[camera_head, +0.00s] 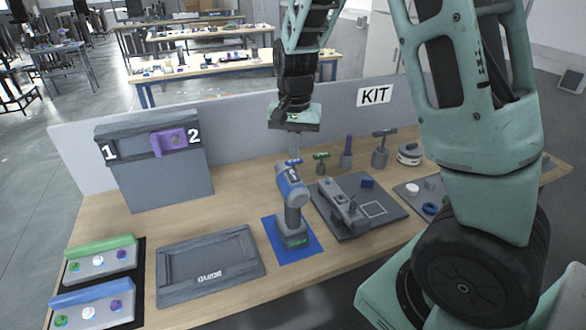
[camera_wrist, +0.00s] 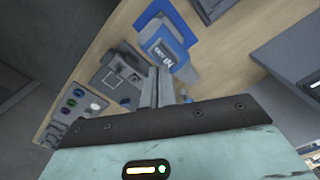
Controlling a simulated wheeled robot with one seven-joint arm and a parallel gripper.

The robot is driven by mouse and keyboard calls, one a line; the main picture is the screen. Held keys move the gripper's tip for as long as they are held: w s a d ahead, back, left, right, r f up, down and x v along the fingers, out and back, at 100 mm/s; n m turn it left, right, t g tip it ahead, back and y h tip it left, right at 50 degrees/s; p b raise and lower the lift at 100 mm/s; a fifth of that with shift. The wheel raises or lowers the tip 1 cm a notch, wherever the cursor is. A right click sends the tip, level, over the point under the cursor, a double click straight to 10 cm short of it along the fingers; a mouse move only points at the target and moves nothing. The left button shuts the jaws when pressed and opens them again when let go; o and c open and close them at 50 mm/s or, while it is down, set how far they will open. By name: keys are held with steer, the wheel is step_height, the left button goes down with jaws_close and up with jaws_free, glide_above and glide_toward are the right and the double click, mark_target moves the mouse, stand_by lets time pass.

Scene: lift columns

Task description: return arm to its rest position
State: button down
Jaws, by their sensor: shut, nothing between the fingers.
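My gripper (camera_head: 294,150) hangs from my arm above the workbench, its fingers pointing down and closed together with nothing held. The fingers sit just above the top of a blue and grey power drill (camera_head: 292,190), which stands upright on a blue mat (camera_head: 273,232). I cannot tell for sure whether the fingertips touch the drill. In the wrist view the shut fingers (camera_wrist: 160,88) show beside the drill (camera_wrist: 166,48), with the blue mat (camera_wrist: 150,12) beyond it.
A grey GUIDE tray (camera_head: 165,270) lies left of the drill. A grey fixture plate (camera_head: 385,222) lies right. A panel marked 1 and 2 (camera_head: 150,185) with a purple block stands at the back left, and a KIT wall (camera_head: 235,135) runs behind. Several tools stand at the back right.

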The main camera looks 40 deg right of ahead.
steer(key=shift+r+p, duration=0.3)
steer(key=shift+r, duration=0.35)
